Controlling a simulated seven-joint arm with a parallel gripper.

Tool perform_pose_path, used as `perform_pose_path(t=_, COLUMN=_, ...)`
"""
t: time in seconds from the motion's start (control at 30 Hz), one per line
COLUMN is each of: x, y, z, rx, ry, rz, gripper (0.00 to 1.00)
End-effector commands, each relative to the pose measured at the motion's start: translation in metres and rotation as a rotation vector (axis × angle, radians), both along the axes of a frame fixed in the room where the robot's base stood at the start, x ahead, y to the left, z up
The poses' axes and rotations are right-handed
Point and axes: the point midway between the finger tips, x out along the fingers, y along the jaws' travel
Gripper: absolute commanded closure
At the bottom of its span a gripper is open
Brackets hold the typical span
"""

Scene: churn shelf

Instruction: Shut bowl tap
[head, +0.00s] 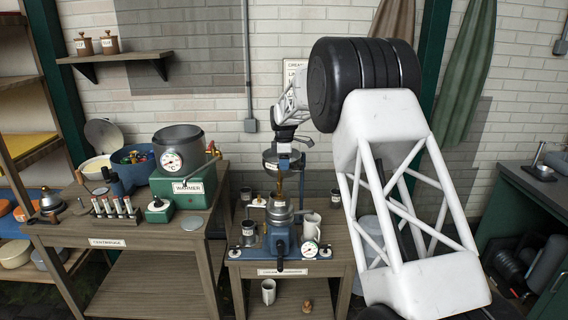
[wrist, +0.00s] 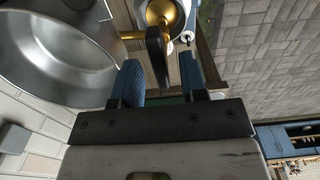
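The bowl (wrist: 62,50) is a wide grey metal basin at the upper left of the wrist view; it also shows in the head view (head: 271,160) on top of the separator. A brass tap (wrist: 166,14) is at the top of the wrist view, with a dark lever (wrist: 157,58) pointing down the picture. My gripper (wrist: 160,75) has blue finger pads standing apart, with the lever in the gap between them. A gap shows between the lever and the right finger; I cannot tell whether the left one touches. In the head view my gripper (head: 291,150) is beside the bowl, partly hiding it.
The blue-based separator (head: 281,244) stands on a small wooden table with a white mug (head: 311,227) and gauge (head: 310,249). A green warmer (head: 183,190) is on the left bench. A dark bench (head: 535,187) stands at the right.

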Motion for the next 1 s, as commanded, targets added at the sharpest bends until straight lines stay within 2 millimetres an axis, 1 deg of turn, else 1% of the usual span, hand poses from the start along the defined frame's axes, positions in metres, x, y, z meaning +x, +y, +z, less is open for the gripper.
perform_pose_path(t=0.13, x=0.0, y=0.0, z=0.002, rx=0.0, ry=0.0, rz=0.0, gripper=0.61)
perform_pose_path(t=0.27, x=0.0, y=0.0, z=0.01, rx=0.0, ry=-0.001, rz=0.0, gripper=0.61)
perform_pose_path(t=0.37, x=0.0, y=0.0, z=0.019, rx=0.0, ry=-0.001, rz=0.0, gripper=0.61)
perform_pose_path(t=0.7, x=0.0, y=0.0, z=0.062, rx=0.0, ry=-0.002, rz=0.0, gripper=0.61)
perform_pose_path(t=0.83, x=0.0, y=0.0, z=0.072, rx=0.0, ry=-0.001, rz=0.0, gripper=0.61)
perform_pose_path(t=1.0, x=0.0, y=0.0, z=0.078, rx=0.0, ry=0.0, rz=0.0, gripper=0.61)
